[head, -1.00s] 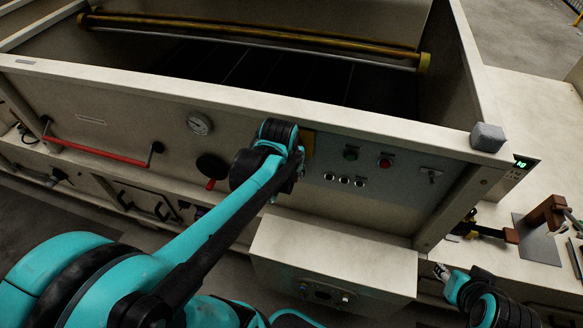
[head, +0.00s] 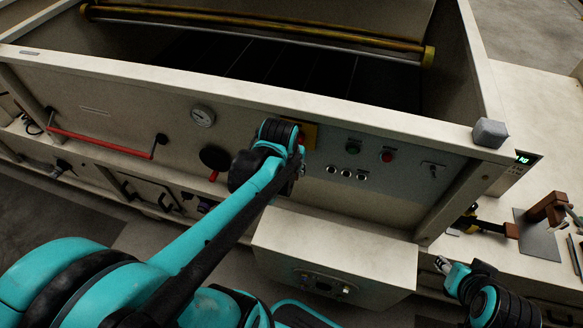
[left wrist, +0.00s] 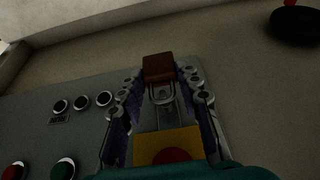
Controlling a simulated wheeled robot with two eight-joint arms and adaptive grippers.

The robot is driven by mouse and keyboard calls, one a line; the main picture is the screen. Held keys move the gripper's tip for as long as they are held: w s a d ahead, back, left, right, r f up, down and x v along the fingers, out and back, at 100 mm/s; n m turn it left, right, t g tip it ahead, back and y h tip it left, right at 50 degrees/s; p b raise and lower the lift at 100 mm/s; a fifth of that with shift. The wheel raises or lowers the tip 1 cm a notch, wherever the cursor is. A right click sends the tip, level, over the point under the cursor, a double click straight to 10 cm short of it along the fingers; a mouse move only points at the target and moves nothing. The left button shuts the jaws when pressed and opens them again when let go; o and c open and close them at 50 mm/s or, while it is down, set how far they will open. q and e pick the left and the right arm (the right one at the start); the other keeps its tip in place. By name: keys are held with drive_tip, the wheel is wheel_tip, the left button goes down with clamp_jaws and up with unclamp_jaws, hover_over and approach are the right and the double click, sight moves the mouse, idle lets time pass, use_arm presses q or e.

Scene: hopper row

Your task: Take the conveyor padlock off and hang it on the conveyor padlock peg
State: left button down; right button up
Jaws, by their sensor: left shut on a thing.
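The padlock (left wrist: 158,68) has a red-brown body and a grey metal shackle. In the left wrist view it sits between the fingertips of my left gripper (left wrist: 163,95), which is shut on it. A yellow plate with a red disc (left wrist: 168,153) lies just below the shackle in that view. I cannot tell whether the shackle still passes through a metal part there. In the head view my left gripper (head: 292,180) is at the panel face and hides the padlock. My right gripper (head: 442,264) is low at the right, away from the panel; its jaws are too small to judge. I cannot make out the padlock peg.
The panel carries a green button (head: 353,147), a red button (head: 387,156) and several small round fittings. A black disc with a red handle (head: 213,165) is left of my gripper. A pale box (head: 335,248) juts out below. A bench (head: 535,150) stands at the right.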

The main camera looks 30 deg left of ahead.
use_arm(q)
drive_tip(key=shift+s+d+p, duration=0.25)
drive_tip(key=shift+s+p, duration=0.2)
drive_tip(key=shift+s, duration=0.6)
drive_tip(key=c, duration=1.9)
unclamp_jaws()
drive_tip(key=c, duration=0.3)
